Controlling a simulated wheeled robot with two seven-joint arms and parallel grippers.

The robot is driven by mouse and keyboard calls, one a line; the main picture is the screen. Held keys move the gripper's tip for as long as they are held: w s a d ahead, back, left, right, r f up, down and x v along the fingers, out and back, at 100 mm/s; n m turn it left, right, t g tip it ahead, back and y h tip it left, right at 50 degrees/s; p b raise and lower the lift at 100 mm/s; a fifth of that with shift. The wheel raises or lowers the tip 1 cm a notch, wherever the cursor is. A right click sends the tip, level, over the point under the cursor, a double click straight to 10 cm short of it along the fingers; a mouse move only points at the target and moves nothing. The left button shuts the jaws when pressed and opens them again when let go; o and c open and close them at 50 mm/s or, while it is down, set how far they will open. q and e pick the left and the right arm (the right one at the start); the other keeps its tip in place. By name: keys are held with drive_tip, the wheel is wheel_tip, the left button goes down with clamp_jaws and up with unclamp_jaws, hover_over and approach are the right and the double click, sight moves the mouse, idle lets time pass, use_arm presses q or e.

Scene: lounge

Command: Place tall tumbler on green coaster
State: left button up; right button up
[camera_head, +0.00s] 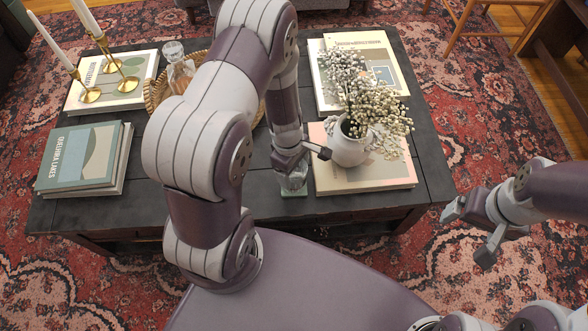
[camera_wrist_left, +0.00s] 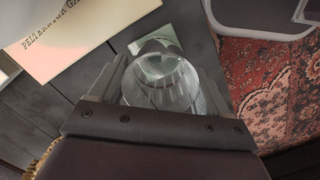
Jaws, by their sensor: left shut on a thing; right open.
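The tall tumbler (camera_head: 291,180) is clear glass and stands roughly upright near the table's front edge. My left gripper (camera_head: 300,160) is shut on it from above. In the left wrist view the tumbler (camera_wrist_left: 160,85) sits between the two fingers. The green coaster (camera_head: 296,193) is a small square under the tumbler's lower end. The coaster also shows past the tumbler in the left wrist view (camera_wrist_left: 167,33). I cannot tell whether the tumbler's base touches it. My right gripper (camera_head: 469,232) is open and empty, right of the table over the rug.
A white vase (camera_head: 349,147) of dried flowers stands on a book (camera_head: 375,177) just right of the tumbler. Bare dark tabletop (camera_head: 150,190) shows at front left.

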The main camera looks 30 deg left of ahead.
use_arm(q)
drive_tip(key=shift+f, duration=0.2)
drive_tip(key=o, duration=1.6)
drive_tip(key=s+r+m+p, duration=0.1)
drive_tip(key=r+m+p, duration=0.1)
drive_tip(key=r+m, duration=0.3)
drive_tip(key=s+d+r+m+t+y+p, duration=0.1)
drive_tip(key=r+m, duration=0.5)
drive_tip(key=r, duration=0.6)
drive_tip(key=s+r+m+p, duration=0.2)
drive_tip(key=r+m, duration=0.3)
drive_tip(key=r, duration=0.3)
drive_tip(key=shift+s+d+r+m+t+p, duration=0.3)
drive_tip(key=shift+s+d+p, duration=0.1)
drive_tip(key=shift+s, duration=0.1)
